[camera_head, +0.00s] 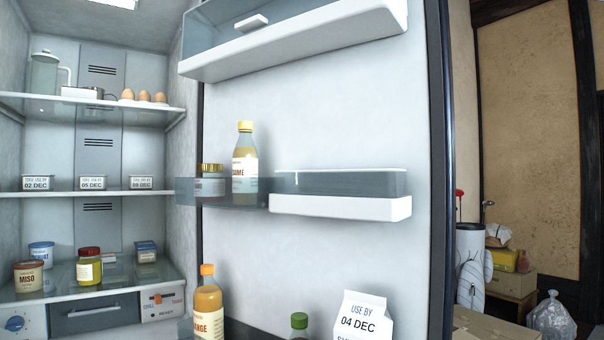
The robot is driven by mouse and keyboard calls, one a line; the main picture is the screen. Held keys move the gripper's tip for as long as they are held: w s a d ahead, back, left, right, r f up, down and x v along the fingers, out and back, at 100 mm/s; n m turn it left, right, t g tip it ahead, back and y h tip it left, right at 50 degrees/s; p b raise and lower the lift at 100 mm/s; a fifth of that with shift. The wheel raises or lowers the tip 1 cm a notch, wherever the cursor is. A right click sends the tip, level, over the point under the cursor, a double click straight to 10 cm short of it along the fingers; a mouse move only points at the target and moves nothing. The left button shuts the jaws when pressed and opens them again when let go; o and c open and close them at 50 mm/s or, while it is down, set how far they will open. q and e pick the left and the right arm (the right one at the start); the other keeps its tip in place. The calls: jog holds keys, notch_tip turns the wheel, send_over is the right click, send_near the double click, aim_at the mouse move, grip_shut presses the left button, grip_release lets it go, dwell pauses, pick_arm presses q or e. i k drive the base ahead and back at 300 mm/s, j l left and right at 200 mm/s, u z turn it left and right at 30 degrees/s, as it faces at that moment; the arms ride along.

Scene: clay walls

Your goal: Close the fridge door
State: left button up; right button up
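The fridge door (330,120) stands wide open and fills the middle of the head view, with its inner face towards me. Its hinge side is next to the fridge interior (145,75) at the left. Its dark free edge (438,170) is on the right. The door racks hold a yellow-capped bottle (245,165), a jar (211,182), an orange bottle (208,305), a green-capped bottle (299,322) and a milk carton (363,318). Neither of my grippers shows in this view. The door's outer face and handle are hidden.
Shelves inside the fridge hold a jug (46,72), eggs (144,96), tins (92,183) and jars (89,267). Beyond the door at the right are cardboard boxes (510,284), a white golf-bag-like container (470,265) and a clear plastic bag (551,318) by a clay wall (530,140).

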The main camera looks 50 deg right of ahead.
aim_at(341, 84)
jog(key=k+l+u, duration=0.15)
jog(key=l, duration=0.4)
jog(key=l+u, duration=0.2)
jog(key=l, duration=0.35)
jog(key=k+l, duration=0.1)
jog(key=l, duration=0.35)
jog(key=k+l, duration=0.1)
jog(key=l, duration=0.3)
jog(key=k+l, duration=0.1)
jog(key=l, duration=0.35)
jog(key=k+l, duration=0.15)
jog(key=l, duration=0.3)
jog(key=k+l, duration=0.1)
jog(key=l, duration=0.3)
jog(key=l+u, duration=0.3)
jog(key=l, duration=0.2)
jog(key=l+u, duration=0.35)
jog(key=l, duration=0.15)
jog(key=k, duration=0.05)
